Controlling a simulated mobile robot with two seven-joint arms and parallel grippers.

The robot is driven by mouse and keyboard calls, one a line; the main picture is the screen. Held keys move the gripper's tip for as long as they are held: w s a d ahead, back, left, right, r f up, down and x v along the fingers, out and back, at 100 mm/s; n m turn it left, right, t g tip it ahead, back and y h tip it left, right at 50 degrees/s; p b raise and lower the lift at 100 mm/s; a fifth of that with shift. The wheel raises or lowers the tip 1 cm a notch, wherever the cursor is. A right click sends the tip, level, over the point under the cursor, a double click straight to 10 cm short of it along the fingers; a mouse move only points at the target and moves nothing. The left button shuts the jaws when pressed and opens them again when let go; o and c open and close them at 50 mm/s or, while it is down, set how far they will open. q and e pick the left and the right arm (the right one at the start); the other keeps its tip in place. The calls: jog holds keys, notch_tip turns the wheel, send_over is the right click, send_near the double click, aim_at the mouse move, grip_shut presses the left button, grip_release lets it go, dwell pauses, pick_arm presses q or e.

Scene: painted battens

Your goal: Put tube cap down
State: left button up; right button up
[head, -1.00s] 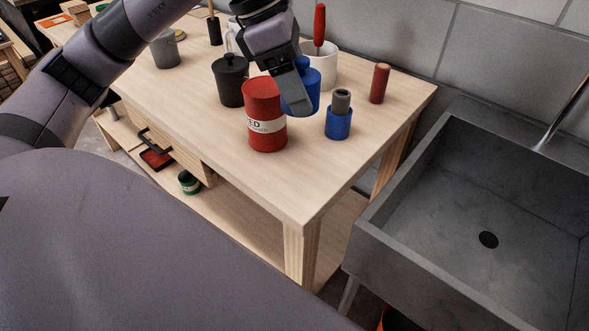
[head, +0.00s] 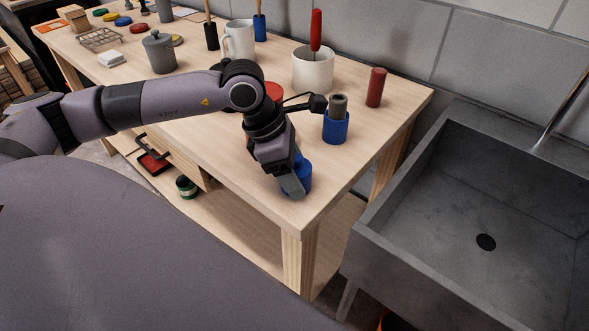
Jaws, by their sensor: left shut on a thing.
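My left gripper (head: 293,186) is shut on a blue round piece, which I take to be the tube cap (head: 304,173). The gripper's finger and wrist hide part of the cap. It is at the near corner of the wooden table (head: 345,170), low over the top or touching it; I cannot tell which. A blue cylinder with a grey hollow top (head: 336,126) stands upright behind it to the right, apart from the gripper. My right gripper is not in view.
A red can (head: 273,91) is mostly hidden behind my left arm. A white pot with a red-handled tool (head: 313,72), a red cylinder (head: 376,87) and a white mug (head: 239,40) stand farther back. Bare tabletop lies right of the cap. A dark sink (head: 440,205) adjoins at right.

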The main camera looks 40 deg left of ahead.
pick_arm(q)
jog(key=shift+f, duration=0.2)
jog(key=o, duration=1)
jog(key=shift+o, duration=0.2)
jog(key=shift+r, duration=0.1)
jog(key=shift+a+r, duration=0.15)
jog(key=shift+r, duration=0.35)
jog(key=v, duration=1.1)
jog(key=shift+s+b, duration=0.2)
jog(key=shift+b, duration=0.1)
